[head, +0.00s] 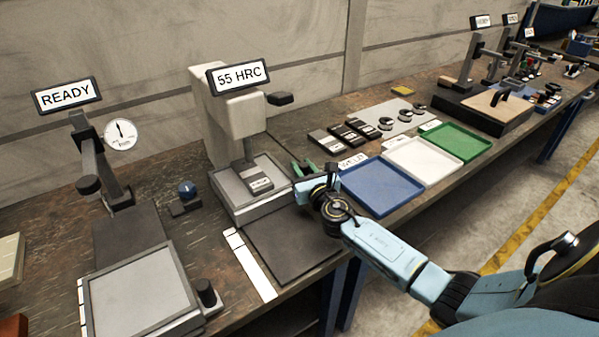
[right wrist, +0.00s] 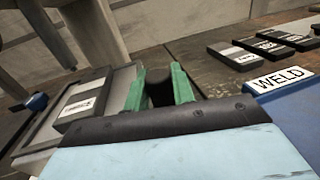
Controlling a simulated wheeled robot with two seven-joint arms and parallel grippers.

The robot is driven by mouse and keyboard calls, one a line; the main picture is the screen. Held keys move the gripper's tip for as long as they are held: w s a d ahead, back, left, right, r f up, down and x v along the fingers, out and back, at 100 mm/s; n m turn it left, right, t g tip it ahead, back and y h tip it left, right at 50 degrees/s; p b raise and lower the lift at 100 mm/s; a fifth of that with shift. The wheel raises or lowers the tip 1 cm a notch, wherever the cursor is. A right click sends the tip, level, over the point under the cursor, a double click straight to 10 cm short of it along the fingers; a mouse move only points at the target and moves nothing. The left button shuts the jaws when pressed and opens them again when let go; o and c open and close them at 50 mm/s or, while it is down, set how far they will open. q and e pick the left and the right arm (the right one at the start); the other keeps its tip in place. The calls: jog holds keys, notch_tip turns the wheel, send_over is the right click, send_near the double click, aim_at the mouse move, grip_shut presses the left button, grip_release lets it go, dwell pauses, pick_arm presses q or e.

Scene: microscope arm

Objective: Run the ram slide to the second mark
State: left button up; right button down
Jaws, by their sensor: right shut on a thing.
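A grey slide plate (head: 231,185) sits beneath the ram of the hardness tester (head: 232,115), whose sign reads 55 HRC. A labelled test block (head: 261,183) rests on the plate; it also shows in the right wrist view (right wrist: 85,107). A white strip (head: 250,267) with thin dark marks runs beside the dark bed (head: 294,246) in front of the plate. My right gripper (head: 303,169) is at the plate's right side. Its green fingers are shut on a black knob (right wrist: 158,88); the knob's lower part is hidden. My left gripper is out of view.
A press with a READY sign (head: 66,94) and its own grey plate (head: 138,293) stand at the left. Blue (head: 381,187), white (head: 421,163) and green (head: 457,143) trays lie to the right, with a WELD label close to my gripper. The dark bed is clear.

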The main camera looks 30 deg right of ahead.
jog(key=c, duration=1.2)
grip_release()
jog(key=shift+w, duration=0.15)
jog(key=shift+s+a, duration=0.15)
jog(key=shift+s, duration=0.4)
jog(key=s, duration=0.3)
jog(key=s+a, duration=0.1)
jog(key=s, duration=0.3)
jog(key=s+a+p, duration=0.1)
jog(key=s, duration=0.2)
jog(key=shift+s, duration=0.25)
jog(key=shift+s+a, duration=0.2)
jog(key=shift+s, duration=0.6)
